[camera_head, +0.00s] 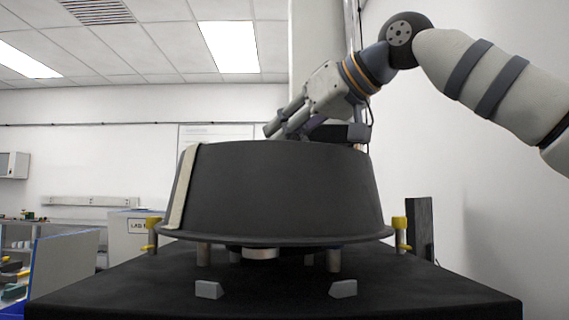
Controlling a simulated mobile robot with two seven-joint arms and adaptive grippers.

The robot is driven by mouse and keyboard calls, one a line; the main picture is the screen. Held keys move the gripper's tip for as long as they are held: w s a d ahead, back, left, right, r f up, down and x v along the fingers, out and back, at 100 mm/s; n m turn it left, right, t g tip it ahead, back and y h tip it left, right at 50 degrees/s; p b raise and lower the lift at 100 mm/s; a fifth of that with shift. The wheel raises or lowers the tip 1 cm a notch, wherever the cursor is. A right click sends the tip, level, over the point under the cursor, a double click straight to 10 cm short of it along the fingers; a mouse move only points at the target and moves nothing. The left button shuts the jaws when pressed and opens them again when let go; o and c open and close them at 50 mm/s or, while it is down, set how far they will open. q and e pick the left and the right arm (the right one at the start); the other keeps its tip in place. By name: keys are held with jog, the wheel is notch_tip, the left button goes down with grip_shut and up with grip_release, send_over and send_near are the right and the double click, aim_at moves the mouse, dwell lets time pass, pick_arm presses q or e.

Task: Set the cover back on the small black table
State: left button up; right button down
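The cover (275,190) is a dark grey drum with a flared bottom rim and a pale strip down its left side. It is at the middle of the head view, over the black table (130,285). Its rim is above the tabletop, and short posts and a pale round part show beneath it. I cannot tell what bears its weight. My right gripper (282,128) reaches in from the right to the cover's top edge, pointing down and left. The cover's top hides part of the fingers, so their opening and any grip are unclear. My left gripper is out of view.
Yellow-topped posts (399,234) stand on both sides of the cover. Two small grey blocks (209,289) lie on the table's front part. A dark upright panel (419,228) stands behind at right. A blue-grey panel (63,268) and cluttered shelves are at left.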

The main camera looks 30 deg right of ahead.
jog(key=shift+w+d+f, duration=0.15)
jog(key=shift+w+f, duration=0.05)
jog(key=shift+f, duration=0.05)
jog(key=f, duration=0.4)
jog(key=shift+w+d, duration=0.1)
jog(key=shift+w, duration=0.3)
jog(key=c, duration=1.4)
grip_release()
jog(key=shift+c, duration=0.2)
jog(key=v, duration=1.2)
